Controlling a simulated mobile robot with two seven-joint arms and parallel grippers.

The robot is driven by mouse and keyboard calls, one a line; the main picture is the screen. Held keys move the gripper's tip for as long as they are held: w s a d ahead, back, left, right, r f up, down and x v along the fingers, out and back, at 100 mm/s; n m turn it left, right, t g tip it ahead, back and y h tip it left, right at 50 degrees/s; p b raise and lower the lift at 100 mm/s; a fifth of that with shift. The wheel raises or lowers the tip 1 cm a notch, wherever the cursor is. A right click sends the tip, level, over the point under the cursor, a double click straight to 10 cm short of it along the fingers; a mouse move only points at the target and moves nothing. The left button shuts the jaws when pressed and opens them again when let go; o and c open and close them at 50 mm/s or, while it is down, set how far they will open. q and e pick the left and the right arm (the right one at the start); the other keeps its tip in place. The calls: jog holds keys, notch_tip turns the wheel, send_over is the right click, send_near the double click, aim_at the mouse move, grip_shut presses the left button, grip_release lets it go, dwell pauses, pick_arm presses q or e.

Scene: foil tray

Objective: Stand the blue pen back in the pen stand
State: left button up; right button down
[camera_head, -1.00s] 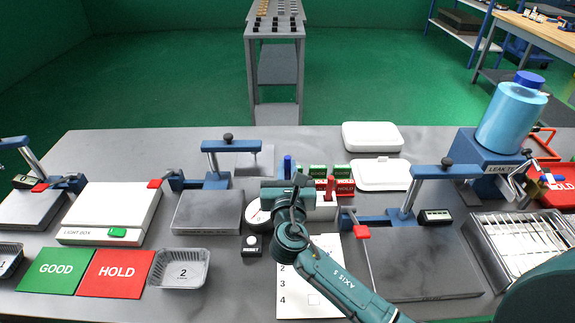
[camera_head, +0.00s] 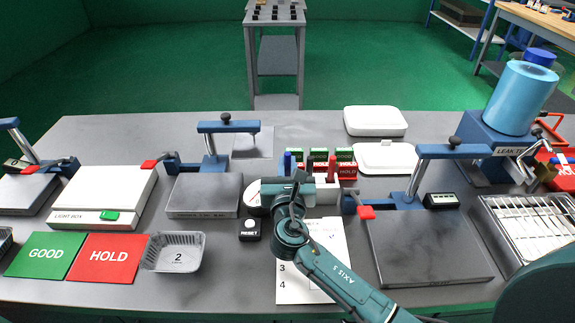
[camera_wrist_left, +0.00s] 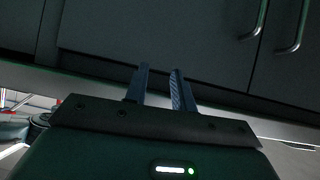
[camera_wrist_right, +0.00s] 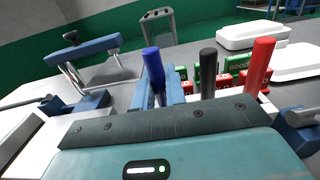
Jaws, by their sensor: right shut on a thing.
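The blue pen (camera_head: 287,161) stands upright in the head view. My right gripper (camera_head: 288,186) is shut on it. In the right wrist view the blue pen (camera_wrist_right: 153,66) rises between my fingers, leaning slightly. The white pen stand (camera_head: 329,194) is right beside the gripper, partly covered by it. A black pen (camera_wrist_right: 208,70) and a red pen (camera_wrist_right: 259,66) stand upright to the right of the blue one. The blue pen's lower end is hidden, so I cannot tell whether it is in the stand. My left gripper (camera_wrist_left: 158,88) is open and empty, facing grey cabinet doors.
Red-and-green labelled blocks (camera_head: 345,165) stand behind the pens. A RESET button (camera_head: 249,230) and a numbered white sheet (camera_head: 300,288) lie in front. A clamp fixture (camera_head: 425,250) is on the right, another (camera_head: 205,195) on the left. Foil tray 2 (camera_head: 173,252) sits front left.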

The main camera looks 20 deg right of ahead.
jog(key=shift+f, duration=0.5)
dwell(0.3)
jog(key=c, duration=1.4)
grip_release()
jog(key=shift+o, duration=0.2)
